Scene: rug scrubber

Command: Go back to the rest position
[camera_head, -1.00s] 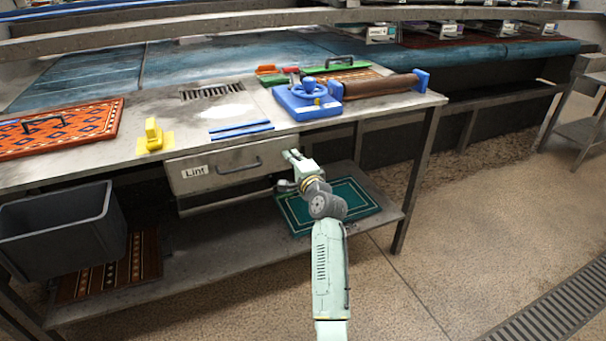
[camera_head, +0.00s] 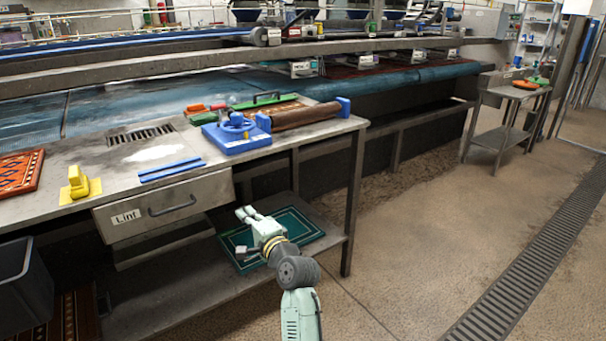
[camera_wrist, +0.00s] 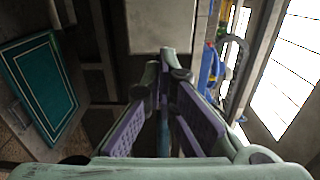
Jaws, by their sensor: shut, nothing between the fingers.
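My gripper (camera_head: 246,214) is in front of the workbench, to the right of the drawer labelled "Lint" (camera_head: 125,216) and apart from its handle (camera_head: 174,206). In the wrist view my gripper (camera_wrist: 165,68) shows its two purple-padded fingers close together, with nothing held. The drawer front stands a little forward of the bench edge; I cannot tell exactly how far it is open. A green bordered mat (camera_head: 290,228) lies on the lower shelf behind my gripper, and it also shows in the wrist view (camera_wrist: 42,80).
The bench holds a yellow tool (camera_head: 78,184), blue strips (camera_head: 171,169), a blue device (camera_head: 236,136) and a brown roll (camera_head: 305,116). A grey bin (camera_head: 22,285) is at lower left. A side table (camera_head: 505,92) stands at back right. The floor to the right is clear.

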